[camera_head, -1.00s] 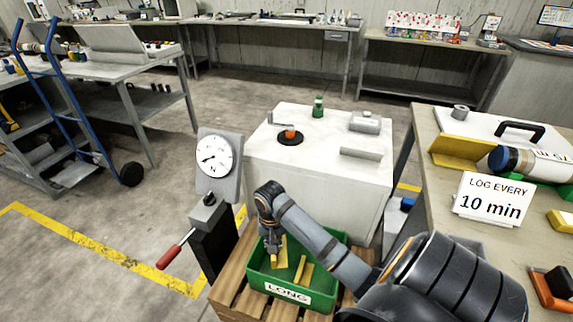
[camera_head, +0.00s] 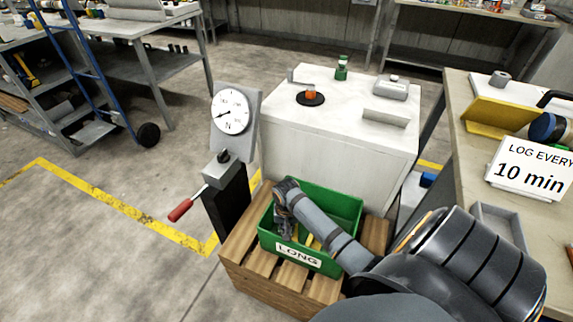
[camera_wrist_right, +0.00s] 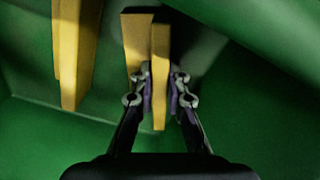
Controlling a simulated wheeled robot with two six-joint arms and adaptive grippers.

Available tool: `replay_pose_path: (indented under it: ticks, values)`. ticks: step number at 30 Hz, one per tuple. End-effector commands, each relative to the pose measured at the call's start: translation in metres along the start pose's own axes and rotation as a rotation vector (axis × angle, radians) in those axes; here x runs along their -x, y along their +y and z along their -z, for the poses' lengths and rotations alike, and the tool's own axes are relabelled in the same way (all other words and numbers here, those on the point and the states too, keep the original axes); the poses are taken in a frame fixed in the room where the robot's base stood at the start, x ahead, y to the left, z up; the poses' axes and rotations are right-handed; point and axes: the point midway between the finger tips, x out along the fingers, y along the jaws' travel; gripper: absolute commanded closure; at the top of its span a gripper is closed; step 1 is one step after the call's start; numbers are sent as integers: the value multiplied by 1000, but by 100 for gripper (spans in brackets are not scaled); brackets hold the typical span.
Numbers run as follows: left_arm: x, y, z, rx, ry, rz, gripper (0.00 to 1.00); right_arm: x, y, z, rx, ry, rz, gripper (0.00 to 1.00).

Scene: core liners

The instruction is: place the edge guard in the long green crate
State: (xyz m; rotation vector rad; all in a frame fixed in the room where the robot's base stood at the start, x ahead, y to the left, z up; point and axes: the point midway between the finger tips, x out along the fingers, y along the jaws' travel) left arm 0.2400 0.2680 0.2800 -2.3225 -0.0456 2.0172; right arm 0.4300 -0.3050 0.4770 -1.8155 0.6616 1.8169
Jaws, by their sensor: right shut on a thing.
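The long green crate (camera_head: 345,205), labelled LONG, sits on a wooden pallet (camera_head: 235,262). My right gripper (camera_head: 285,230) reaches down inside it, partly hidden by my arm in the head view. In the right wrist view my right gripper (camera_wrist_right: 158,92) is shut on a yellow edge guard (camera_wrist_right: 138,38), an L-shaped strip. The held guard is inside the crate; whether it touches the floor I cannot tell. Another yellow strip (camera_wrist_right: 70,60) lies in the crate to the left of it, apart from it. My left gripper is not in view.
A gauge on a stand (camera_head: 232,115) with a red-handled lever is left of the crate. A white cabinet (camera_head: 335,140) stands close behind it. A workbench (camera_head: 462,150) with a yellow angle piece (camera_head: 492,115) and a sign (camera_head: 528,170) is at right.

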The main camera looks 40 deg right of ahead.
Motion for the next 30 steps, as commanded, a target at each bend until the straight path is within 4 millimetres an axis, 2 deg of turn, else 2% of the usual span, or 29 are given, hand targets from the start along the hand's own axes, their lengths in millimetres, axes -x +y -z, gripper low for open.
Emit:
replay_pose_path:
  ticks: [6,7,11,21,23,26,30]
  values:
    - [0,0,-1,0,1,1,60,-2,0,0,0,-1,-1,100]
    - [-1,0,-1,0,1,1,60,-2,0,0,0,0,-1,82]
    - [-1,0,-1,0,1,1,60,-2,0,0,0,0,-1,64]
    - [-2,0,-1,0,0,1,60,1,0,0,0,2,0,63]
    - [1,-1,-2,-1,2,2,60,9,0,1,0,2,0,63]
    - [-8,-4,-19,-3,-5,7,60,28,0,1,1,4,0,63]
    - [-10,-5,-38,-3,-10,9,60,65,0,1,1,4,1,63]
